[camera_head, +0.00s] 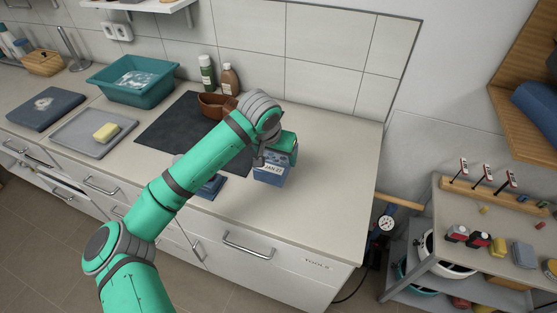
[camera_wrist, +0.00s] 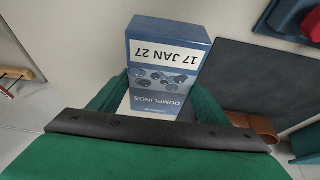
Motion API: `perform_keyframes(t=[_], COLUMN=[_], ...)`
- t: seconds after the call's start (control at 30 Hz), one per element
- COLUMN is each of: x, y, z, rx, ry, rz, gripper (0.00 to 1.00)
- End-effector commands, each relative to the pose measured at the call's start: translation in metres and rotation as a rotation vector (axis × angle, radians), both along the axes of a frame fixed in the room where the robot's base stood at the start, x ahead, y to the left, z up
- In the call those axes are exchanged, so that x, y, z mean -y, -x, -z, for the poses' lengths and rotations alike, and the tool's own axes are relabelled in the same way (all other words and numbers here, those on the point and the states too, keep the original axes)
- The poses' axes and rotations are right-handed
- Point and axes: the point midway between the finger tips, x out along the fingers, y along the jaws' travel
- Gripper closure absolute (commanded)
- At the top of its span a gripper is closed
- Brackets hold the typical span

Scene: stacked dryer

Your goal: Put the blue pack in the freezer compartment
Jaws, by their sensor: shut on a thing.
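In the wrist view the pack (camera_wrist: 165,42) shows "17 JAN 27" on one face and "DUMPLINGS" on another. My gripper (camera_head: 279,150) is at the pack from above, its green fingers on either side. In the wrist view my gripper (camera_wrist: 155,98) is shut on the pack. I cannot tell whether the pack touches the counter. I cannot make out a freezer compartment in either view.
A teal basin (camera_head: 130,80) and a grey tray (camera_head: 75,140) stand further left. A cluttered shelf cart (camera_head: 450,204) is at the right. The counter's right end is clear.

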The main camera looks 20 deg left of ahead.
Motion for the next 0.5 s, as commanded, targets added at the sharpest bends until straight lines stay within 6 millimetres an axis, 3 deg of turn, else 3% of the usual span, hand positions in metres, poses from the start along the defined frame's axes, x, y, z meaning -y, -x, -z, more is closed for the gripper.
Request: perform_keyframes(t=[0.17,0.3,0.5], x=[-0.001,0.0,-0.001], y=[0.034,0.068,0.102], z=[-0.042,-0.054,-0.069], rx=[0.005,0.004,0.003], ry=[0.0,0.001,0.0], rz=[0.0,-0.001,0.0], gripper=[0.66,0.66,0.66])
